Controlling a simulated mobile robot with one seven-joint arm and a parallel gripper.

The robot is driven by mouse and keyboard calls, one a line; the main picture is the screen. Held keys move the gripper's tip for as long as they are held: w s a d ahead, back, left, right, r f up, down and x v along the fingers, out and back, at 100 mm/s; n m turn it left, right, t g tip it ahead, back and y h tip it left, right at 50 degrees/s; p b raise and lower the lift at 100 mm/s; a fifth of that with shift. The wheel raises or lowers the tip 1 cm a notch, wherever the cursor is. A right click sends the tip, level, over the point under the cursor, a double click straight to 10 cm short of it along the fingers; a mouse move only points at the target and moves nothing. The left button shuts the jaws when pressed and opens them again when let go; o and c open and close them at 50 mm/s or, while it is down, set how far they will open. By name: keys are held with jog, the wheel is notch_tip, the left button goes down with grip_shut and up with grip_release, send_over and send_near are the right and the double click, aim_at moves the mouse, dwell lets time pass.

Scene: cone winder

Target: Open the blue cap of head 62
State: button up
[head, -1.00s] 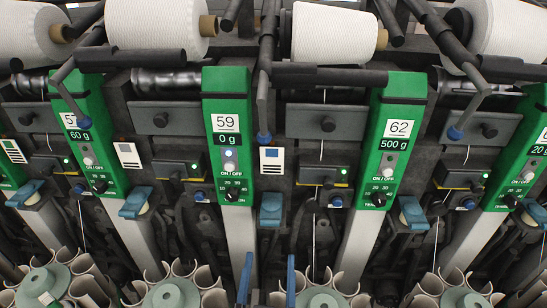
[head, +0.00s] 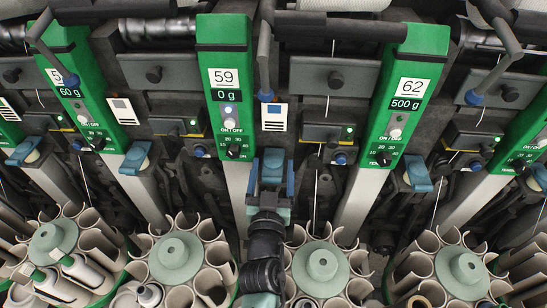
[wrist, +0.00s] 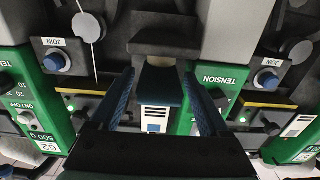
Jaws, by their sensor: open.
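The green panel of head 62 (head: 408,95) reads 500 g in the head view; it also shows upside down at the left of the wrist view (wrist: 38,135). A blue cap (head: 418,172) sits to the lower right of that panel. Another blue cap (head: 272,163) sits between panels 59 and 62. My gripper (head: 271,178) is open with its blue fingers on either side of this middle cap. In the wrist view my fingers (wrist: 162,95) stand apart, with the dark blue cap (wrist: 160,82) between and beyond them. I cannot tell whether they touch it.
The green panel of head 59 (head: 225,85) is left of my gripper. Round bobbin magazines (head: 322,264) stand below on both sides of my arm. Blue JOIN buttons (wrist: 54,62) and dark boxes flank the gripper. A dark yarn arm (head: 264,60) hangs above.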

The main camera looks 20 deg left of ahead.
jog(key=shift+w+a, duration=0.15)
jog(key=shift+w, duration=0.55)
jog(key=shift+w+a, duration=0.15)
jog(key=shift+w, duration=0.5)
grip_shut()
